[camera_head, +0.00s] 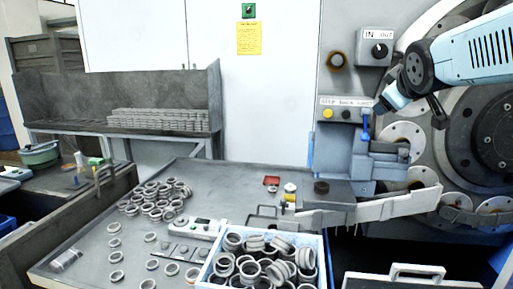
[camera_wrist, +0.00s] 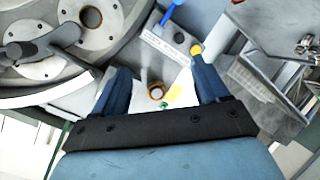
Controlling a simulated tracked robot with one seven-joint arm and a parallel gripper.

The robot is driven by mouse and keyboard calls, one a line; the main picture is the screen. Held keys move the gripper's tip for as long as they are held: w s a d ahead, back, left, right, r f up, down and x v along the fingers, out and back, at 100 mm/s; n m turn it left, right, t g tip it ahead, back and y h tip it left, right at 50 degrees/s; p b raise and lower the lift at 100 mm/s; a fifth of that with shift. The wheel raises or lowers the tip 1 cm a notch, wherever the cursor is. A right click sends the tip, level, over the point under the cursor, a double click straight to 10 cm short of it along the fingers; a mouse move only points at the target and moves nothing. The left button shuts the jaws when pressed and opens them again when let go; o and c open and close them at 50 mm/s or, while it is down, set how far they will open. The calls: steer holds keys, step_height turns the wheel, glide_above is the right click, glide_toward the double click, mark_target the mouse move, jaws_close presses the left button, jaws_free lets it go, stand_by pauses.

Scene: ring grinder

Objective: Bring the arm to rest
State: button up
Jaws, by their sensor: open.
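My arm (camera_head: 465,58), light blue and white with a dark joint, reaches in from the upper right in the head view, in front of the grinder. My gripper (camera_wrist: 160,68) shows in the wrist view with its two dark blue fingers spread apart. It is open, and nothing is held between the fingers. The fingers are in the air, with the panel's round ring (camera_wrist: 156,92) and a yellow paper (camera_wrist: 174,95) visible behind the gap. In the head view the fingers are small and hard to make out.
The grinder (camera_head: 460,130) with its round discs stands close behind my arm. A grey table (camera_head: 90,250) carries loose metal rings (camera_head: 158,200) and a white-blue crate (camera_head: 322,255) full of rings. A control box (camera_head: 345,108) and blue fixture (camera_head: 375,165) stand below left of the arm.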

steer(key=s+a+f+m+g+y, duration=0.1)
steer(key=s+a+f+m+g, duration=0.2)
steer(key=s+f, duration=0.5)
steer(key=s+a+f+m+g+y, duration=0.2)
steer(key=s+a+f+m+g, duration=0.1)
steer(key=s+f, duration=0.5)
steer(key=a+f+g, duration=0.1)
steer(key=a, duration=0.1)
steer(key=shift+s+a+g, duration=0.3)
steer(key=shift+s+a, duration=0.1)
